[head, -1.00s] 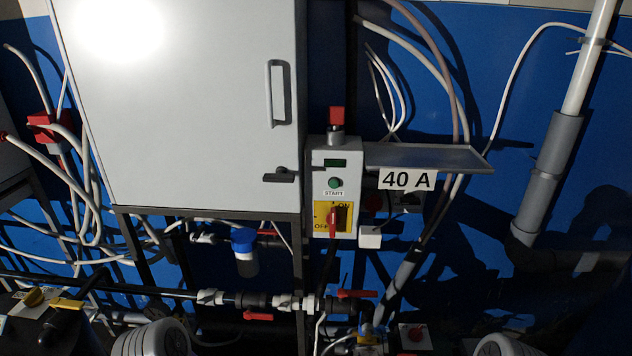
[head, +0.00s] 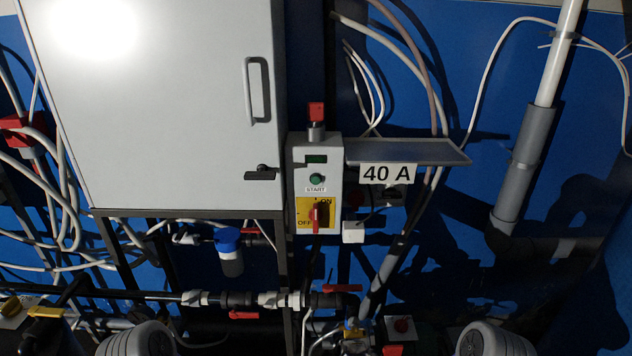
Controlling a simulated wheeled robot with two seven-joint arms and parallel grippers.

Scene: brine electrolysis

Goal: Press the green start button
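The green start button (head: 316,178) sits on the front of a grey control box (head: 297,160), above a "START" label. Below it is a red rotary switch (head: 319,215) on a yellow ON/OFF plate. A small dark display with green (head: 316,159) is above the button, and a red lamp or knob (head: 316,111) tops the box. Grey rounded parts at the bottom left and bottom right edges look like my own arms. No gripper fingers show in the head view.
A large grey cabinet (head: 165,110) with a handle (head: 257,90) stands left of the box. A small shelf (head: 405,151) with a "40 A" sign (head: 388,174) juts out to the right. Pipes with red-handled valves (head: 342,288) run below. Hoses and a grey pipe (head: 530,145) line the blue wall.

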